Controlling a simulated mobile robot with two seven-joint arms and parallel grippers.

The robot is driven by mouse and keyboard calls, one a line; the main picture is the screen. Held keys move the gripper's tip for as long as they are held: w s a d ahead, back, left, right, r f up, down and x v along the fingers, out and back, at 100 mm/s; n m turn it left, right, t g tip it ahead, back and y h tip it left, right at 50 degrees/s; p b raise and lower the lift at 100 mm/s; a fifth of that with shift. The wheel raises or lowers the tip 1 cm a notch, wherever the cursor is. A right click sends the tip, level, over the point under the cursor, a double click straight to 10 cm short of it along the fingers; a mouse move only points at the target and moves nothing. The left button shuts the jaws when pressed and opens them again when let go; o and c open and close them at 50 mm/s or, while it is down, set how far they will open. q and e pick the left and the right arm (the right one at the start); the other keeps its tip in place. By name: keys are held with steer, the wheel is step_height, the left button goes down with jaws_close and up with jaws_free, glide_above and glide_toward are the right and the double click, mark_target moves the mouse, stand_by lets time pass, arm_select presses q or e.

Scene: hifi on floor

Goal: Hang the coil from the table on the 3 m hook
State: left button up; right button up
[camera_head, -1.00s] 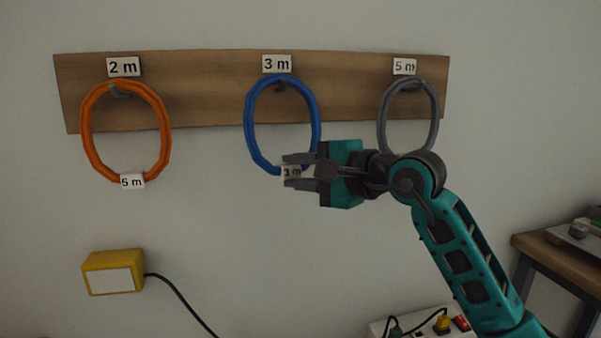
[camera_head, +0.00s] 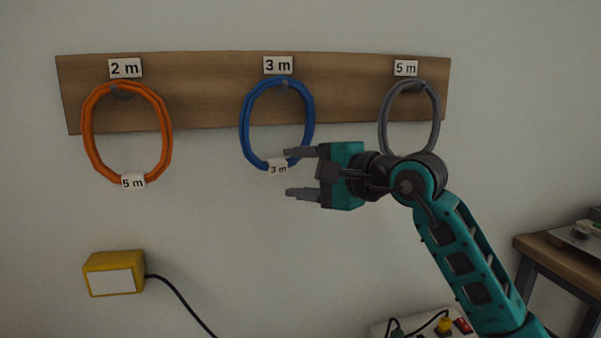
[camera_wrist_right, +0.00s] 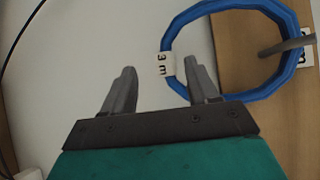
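The blue coil (camera_head: 244,122) with a "3 m" tag (camera_head: 278,167) hangs on the middle hook (camera_head: 284,86), under the "3 m" sign (camera_head: 277,65). The hook also passes through the coil (camera_wrist_right: 262,95) in the right wrist view. My right gripper (camera_head: 302,172) is open at the coil's lower right. Its upper finger overlaps the coil's lower edge in the head view; I cannot tell whether they touch. My left gripper is not in view.
An orange coil (camera_head: 88,140) tagged "5 m" hangs under the "2 m" sign (camera_head: 125,68). A grey coil (camera_head: 437,112) hangs under the "5 m" sign (camera_head: 405,68), behind my arm's upper edge. A yellow box (camera_head: 114,273) with a cable is on the wall below. A wooden table (camera_head: 560,255) stands at right.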

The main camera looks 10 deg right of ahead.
steer(key=shift+f, duration=0.1)
steer(key=b+v, duration=0.2)
steer(key=v, duration=1)
steer(key=shift+f+b, duration=3.35)
steer(key=shift+b, duration=0.25)
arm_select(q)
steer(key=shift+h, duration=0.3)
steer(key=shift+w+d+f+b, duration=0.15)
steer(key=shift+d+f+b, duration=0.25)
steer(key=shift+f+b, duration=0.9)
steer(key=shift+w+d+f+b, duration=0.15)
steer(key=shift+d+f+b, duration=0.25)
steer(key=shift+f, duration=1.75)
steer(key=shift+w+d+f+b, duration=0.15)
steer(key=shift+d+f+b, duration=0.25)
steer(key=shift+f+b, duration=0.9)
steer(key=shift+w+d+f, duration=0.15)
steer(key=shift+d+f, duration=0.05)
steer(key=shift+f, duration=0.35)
arm_select(e)
steer(key=s, duration=1.2)
steer(key=shift+s+d, duration=0.3)
